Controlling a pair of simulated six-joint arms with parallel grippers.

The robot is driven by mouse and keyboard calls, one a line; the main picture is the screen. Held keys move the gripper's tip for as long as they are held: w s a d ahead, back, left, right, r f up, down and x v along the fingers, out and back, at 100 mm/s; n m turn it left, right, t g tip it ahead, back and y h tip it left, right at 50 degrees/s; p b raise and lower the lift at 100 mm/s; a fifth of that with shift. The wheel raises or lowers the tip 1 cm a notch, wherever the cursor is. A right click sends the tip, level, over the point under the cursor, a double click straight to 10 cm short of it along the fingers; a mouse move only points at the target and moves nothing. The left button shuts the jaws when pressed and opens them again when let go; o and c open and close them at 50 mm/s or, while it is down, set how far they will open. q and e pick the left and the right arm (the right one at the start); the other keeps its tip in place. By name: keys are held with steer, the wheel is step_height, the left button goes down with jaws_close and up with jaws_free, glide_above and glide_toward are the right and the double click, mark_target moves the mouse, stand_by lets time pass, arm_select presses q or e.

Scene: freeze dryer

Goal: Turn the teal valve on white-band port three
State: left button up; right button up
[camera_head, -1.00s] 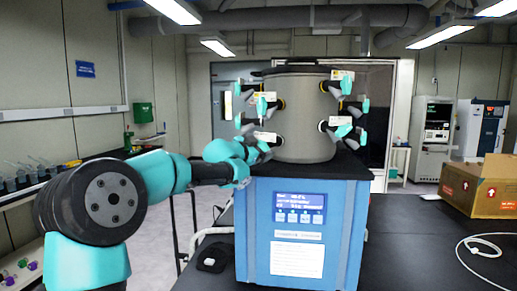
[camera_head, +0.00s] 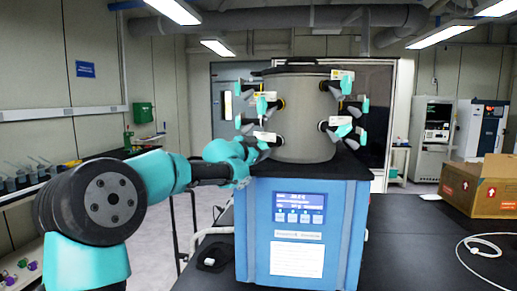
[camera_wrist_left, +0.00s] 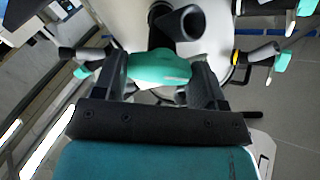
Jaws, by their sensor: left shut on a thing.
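The freeze dryer has a grey drum (camera_head: 308,118) with black ports and teal valves on both sides, standing on a blue base (camera_head: 290,232). White tags (camera_head: 265,136) hang by the ports. My left gripper (camera_head: 258,148) is at the drum's lower left side, and its fingers are hard to make out there. In the left wrist view, my left gripper (camera_wrist_left: 162,82) is shut on a teal valve (camera_wrist_left: 160,66), with one dark finger on each side. A black port tube (camera_wrist_left: 185,22) shows just beyond it. I cannot tell which numbered port this is. My right gripper is not in view.
Other ports with teal valves (camera_wrist_left: 278,65) stand close around the gripper in the wrist view. A cardboard box (camera_head: 480,187) and a white cable (camera_head: 478,245) are on the right of the black table (camera_head: 410,240). The table's right front is mostly clear.

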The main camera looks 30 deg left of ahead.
arm_select(q)
steer(key=m, duration=0.5)
steer(key=shift+a+m, duration=0.1)
steer(key=shift+m, duration=0.2)
steer(key=m, duration=0.5)
steer(key=shift+a+m, duration=0.1)
steer(key=shift+m, duration=0.2)
steer(key=o, duration=0.9)
steer(key=shift+s, duration=0.1)
